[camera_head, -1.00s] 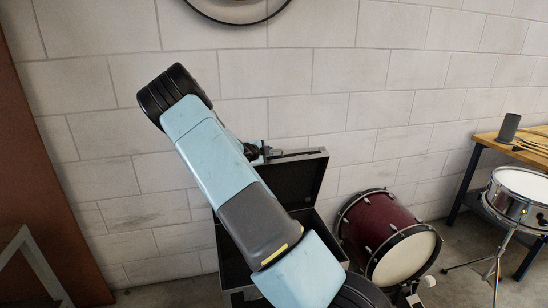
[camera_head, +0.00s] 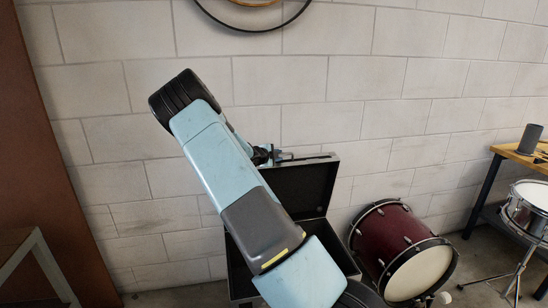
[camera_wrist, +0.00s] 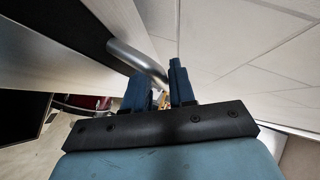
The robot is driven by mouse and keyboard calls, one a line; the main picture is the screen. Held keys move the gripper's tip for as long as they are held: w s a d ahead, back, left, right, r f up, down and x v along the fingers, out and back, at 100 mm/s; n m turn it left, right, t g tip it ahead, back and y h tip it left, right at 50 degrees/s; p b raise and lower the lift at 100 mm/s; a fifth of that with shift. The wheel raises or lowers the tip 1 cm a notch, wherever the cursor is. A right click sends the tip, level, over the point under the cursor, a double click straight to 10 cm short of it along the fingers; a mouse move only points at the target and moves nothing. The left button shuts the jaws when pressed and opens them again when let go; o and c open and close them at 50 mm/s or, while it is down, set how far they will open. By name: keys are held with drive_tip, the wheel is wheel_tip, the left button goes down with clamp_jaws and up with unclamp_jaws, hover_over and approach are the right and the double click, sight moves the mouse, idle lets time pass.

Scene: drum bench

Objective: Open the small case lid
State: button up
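The small case (camera_head: 240,270) is black with silver edges and stands on the floor by the wall. Its lid (camera_head: 303,186) stands up, and the dark inside of the case shows below it. My gripper (camera_head: 276,156) is at the lid's top edge, on the left side. In the wrist view the gripper's two blue fingers (camera_wrist: 160,88) are apart, with a gap between them. A curved silver tube (camera_wrist: 138,60) comes down behind the fingers towards this gap; I cannot tell whether they touch it. My arm hides the left part of the lid and case.
A dark red drum (camera_head: 398,243) lies on its side right of the case. A snare drum (camera_head: 530,205) on a stand and a wooden bench (camera_head: 520,160) with a dark cylinder (camera_head: 531,138) are farther right. The block wall (camera_head: 390,90) is close behind the case.

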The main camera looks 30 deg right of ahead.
drive_tip(key=shift+o, duration=0.5)
drive_tip(key=shift+s+d, duration=0.2)
drive_tip(key=shift+d, duration=0.05)
drive_tip(key=v, duration=1.4)
drive_tip(key=shift+w, duration=0.25)
drive_tip(key=shift+o, duration=0.2)
